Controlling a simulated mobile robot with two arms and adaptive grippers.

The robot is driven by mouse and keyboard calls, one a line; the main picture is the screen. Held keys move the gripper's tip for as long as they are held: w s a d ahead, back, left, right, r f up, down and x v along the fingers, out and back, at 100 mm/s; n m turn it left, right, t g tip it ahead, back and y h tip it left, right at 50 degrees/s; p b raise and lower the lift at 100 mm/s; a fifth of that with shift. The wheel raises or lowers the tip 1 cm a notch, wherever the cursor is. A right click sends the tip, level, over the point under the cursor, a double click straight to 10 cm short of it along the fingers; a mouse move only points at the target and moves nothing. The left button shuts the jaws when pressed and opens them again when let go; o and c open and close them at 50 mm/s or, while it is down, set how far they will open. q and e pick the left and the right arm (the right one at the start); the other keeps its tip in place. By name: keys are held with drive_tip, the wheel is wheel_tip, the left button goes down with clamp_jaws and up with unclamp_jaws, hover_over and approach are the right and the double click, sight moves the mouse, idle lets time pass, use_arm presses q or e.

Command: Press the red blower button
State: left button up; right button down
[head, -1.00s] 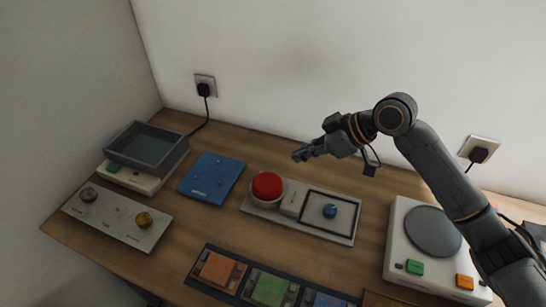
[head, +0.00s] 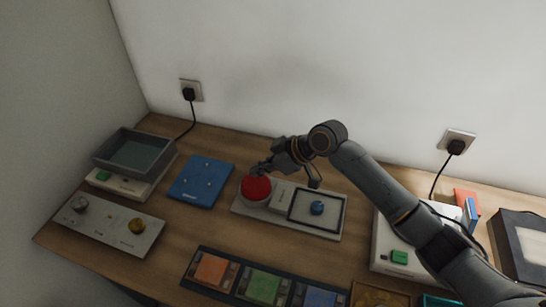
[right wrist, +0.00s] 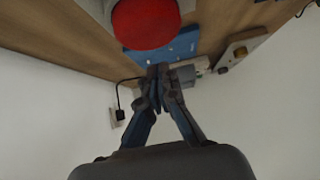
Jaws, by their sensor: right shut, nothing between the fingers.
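The red blower button (head: 256,188) is a large red dome on a round base at the left end of a pale panel (head: 240,210). The same panel carries a dark-framed square with a small blue ball (head: 317,208). My right gripper (head: 262,168) is shut and empty, with its fingertips at the back upper edge of the red dome. In the right wrist view the red button (right wrist: 146,22) is close to the shut fingertips (right wrist: 158,72); I cannot tell whether they touch. My left gripper is not in view.
A blue board (head: 201,181) lies left of the panel. A grey tray (head: 135,153) on a white base and a knob panel (head: 108,224) are farther left. Coloured tiles (head: 263,287) lie in front. A white device (head: 386,252) stands to the right, under my arm. The wall is behind.

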sight(259, 184)
drive_tip(key=f, duration=0.3)
drive_tip(key=shift+d+f+p, duration=0.2)
drive_tip(key=shift+d+p, duration=0.05)
drive_tip(key=shift+p, duration=0.1)
drive_tip(key=shift+f, duration=0.1)
wheel_tip(259, 184, down, 2)
drive_tip(key=shift+f+b, duration=0.1)
drive_tip(key=shift+b, duration=0.8)
drive_tip(key=shift+s, duration=0.15)
drive_tip(key=shift+r, duration=0.2)
